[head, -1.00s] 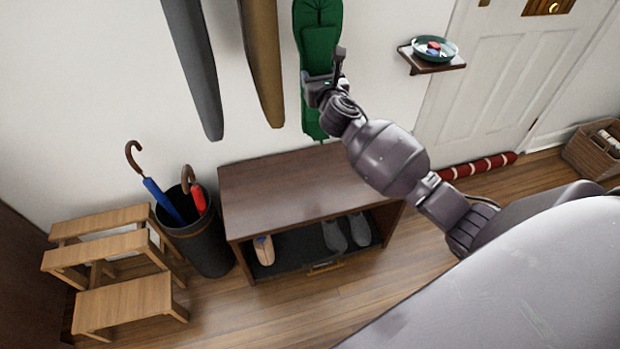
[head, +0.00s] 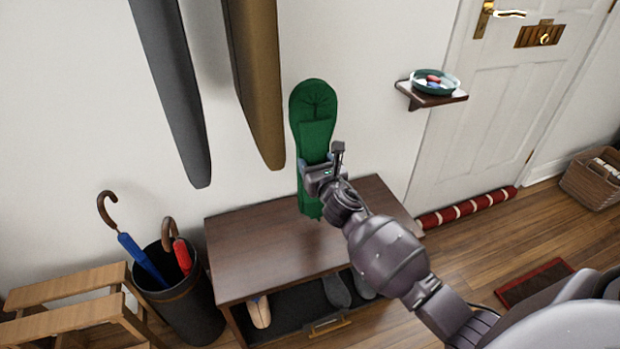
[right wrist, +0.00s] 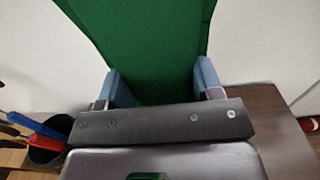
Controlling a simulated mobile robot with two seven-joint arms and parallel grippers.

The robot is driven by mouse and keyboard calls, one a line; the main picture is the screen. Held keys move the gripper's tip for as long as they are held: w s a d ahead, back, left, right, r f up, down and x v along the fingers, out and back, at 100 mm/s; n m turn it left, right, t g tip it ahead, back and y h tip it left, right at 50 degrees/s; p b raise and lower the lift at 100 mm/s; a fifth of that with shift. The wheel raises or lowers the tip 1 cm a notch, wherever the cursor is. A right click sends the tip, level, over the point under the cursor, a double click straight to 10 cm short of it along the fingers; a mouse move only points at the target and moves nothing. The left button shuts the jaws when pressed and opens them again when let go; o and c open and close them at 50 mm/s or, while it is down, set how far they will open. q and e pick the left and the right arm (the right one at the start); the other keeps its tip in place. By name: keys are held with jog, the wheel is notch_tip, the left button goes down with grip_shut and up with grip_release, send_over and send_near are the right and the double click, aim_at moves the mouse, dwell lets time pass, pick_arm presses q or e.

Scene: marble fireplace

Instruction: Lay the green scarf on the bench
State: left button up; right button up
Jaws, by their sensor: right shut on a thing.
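The green scarf (head: 315,110) hangs upright, folded over at its rounded top, in front of the white wall. My right gripper (head: 318,168) is shut on the green scarf at its middle. In the right wrist view the scarf (right wrist: 150,45) runs between the two fingers (right wrist: 160,88). The scarf's lower end hangs close over the back part of the bench (head: 265,245), a dark brown wooden top; I cannot tell whether it touches. The scarf's top is free of any hook in view. My left gripper is not in view.
Grey (head: 175,100) and brown (head: 258,90) coats hang left of the scarf. A bin with umbrellas (head: 195,310) and a wooden step stool (head: 70,285) stand left of the bench. A small wall shelf with a dish (head: 435,98) is at right. The bench top is clear.

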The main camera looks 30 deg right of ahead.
jog(key=shift+f, duration=0.15)
notch_tip(320, 180, down, 4)
jog(key=shift+f+b, duration=0.2)
jog(key=shift+b, duration=1.05)
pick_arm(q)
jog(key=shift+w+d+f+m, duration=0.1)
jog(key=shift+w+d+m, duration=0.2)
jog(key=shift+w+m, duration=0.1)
pick_arm(e)
jog(key=o, duration=1)
jog(key=shift+r, duration=0.15)
